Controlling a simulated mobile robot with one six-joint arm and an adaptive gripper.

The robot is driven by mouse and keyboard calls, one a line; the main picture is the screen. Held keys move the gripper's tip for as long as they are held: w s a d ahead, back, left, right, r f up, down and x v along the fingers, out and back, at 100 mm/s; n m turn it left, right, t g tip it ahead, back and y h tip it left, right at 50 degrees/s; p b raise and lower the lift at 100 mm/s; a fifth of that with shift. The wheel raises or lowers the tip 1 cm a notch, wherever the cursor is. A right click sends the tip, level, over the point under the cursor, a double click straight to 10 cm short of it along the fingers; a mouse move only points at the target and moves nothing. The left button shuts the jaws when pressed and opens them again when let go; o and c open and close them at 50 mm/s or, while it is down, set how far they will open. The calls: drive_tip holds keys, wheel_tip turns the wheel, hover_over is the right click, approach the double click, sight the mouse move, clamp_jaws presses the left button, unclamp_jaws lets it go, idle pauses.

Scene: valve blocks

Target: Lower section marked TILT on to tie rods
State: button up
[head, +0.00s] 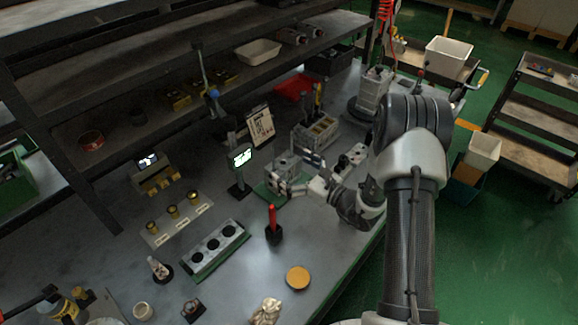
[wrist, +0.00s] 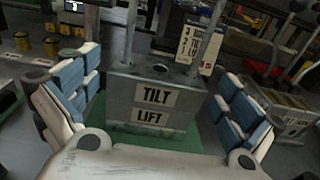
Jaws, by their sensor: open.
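The section marked TILT (wrist: 157,96) is a grey block with a light label. In the wrist view it sits directly on the section marked LIFT (wrist: 149,117), edges roughly in line. Two tie rods (wrist: 131,35) rise above its top, one near each side; I cannot see the holes around them clearly. The stack (head: 283,166) stands on a green plate (head: 264,191) on the bench. My gripper (wrist: 158,84) is open, with one blue-padded finger on each side of the stack and visible gaps. In the head view my gripper (head: 298,174) is at the stack's right side.
A lit display on a stand (head: 241,157) is just left of the stack. A clipboard with a list (head: 261,126) and a crate (head: 316,131) stand behind. A red-handled tool (head: 272,221) stands in front. A tray with black round parts (head: 212,244) lies front left.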

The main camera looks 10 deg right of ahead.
drive_tip(key=v, duration=1.1)
drive_tip(key=s+a+r+n+g+y, duration=0.45)
drive_tip(key=a+r+n+g, duration=0.25)
drive_tip(key=a+r+n, duration=0.3)
drive_tip(key=s+a+r+n+g+h, duration=0.3)
drive_tip(key=s+a+n+g, duration=0.35)
drive_tip(key=s, duration=0.45)
drive_tip(key=s+d+r+n+h, duration=0.2)
drive_tip(key=s+d+n+h, duration=0.1)
drive_tip(key=s+n+h, duration=0.45)
drive_tip(key=s+d+r+n+t+h, duration=0.3)
drive_tip(key=d+r+n+t+h, duration=0.1)
drive_tip(key=d+n, duration=0.1)
drive_tip(key=shift+s+d, duration=0.2)
drive_tip(key=shift+d, duration=0.65)
